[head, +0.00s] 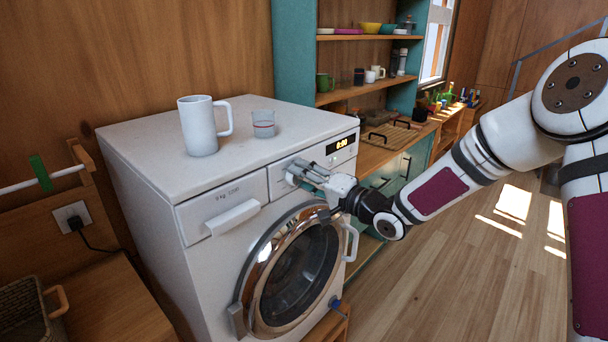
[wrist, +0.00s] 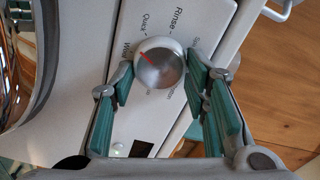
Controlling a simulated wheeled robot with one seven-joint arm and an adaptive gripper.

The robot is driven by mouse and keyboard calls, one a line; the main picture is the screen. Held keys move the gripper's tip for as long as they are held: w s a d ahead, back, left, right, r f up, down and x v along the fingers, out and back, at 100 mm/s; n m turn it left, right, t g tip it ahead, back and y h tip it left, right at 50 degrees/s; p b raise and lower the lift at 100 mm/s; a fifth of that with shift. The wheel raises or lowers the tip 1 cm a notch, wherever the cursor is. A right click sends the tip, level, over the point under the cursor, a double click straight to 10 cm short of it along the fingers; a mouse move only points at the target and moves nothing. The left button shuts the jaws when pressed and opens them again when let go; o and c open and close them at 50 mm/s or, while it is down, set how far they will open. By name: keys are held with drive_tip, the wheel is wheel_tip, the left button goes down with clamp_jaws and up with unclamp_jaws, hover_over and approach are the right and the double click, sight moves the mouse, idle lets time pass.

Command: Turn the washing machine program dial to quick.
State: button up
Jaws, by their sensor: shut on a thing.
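The washing machine (head: 150,150) is white with a round chrome door (head: 290,265). Its program dial (wrist: 160,62) is a silver knob on the front panel; my gripper largely hides it in the head view. In the wrist view the dial's red mark points up-left, close to a label that looks like "Wool". The "Quick" label (wrist: 148,24) is just above that, and "Rinse" (wrist: 179,19) is at the top. My gripper (head: 308,173) reaches the panel from the right. Its green-padded fingers (wrist: 160,76) are shut on the dial, one on each side.
A white mug (head: 202,128) and a small glass (head: 263,125) stand on the machine's top. A lit display (head: 341,143) is right of the dial. The detergent drawer (head: 225,207) is to its left. A wooden counter and shelves are behind; the floor at right is clear.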

drive_tip(key=shift+m+p, duration=0.4)
drive_tip(key=shift+m, duration=1.3)
drive_tip(key=shift+f, duration=0.1)
drive_tip(key=o, duration=1.1)
drive_tip(key=v, duration=1.2)
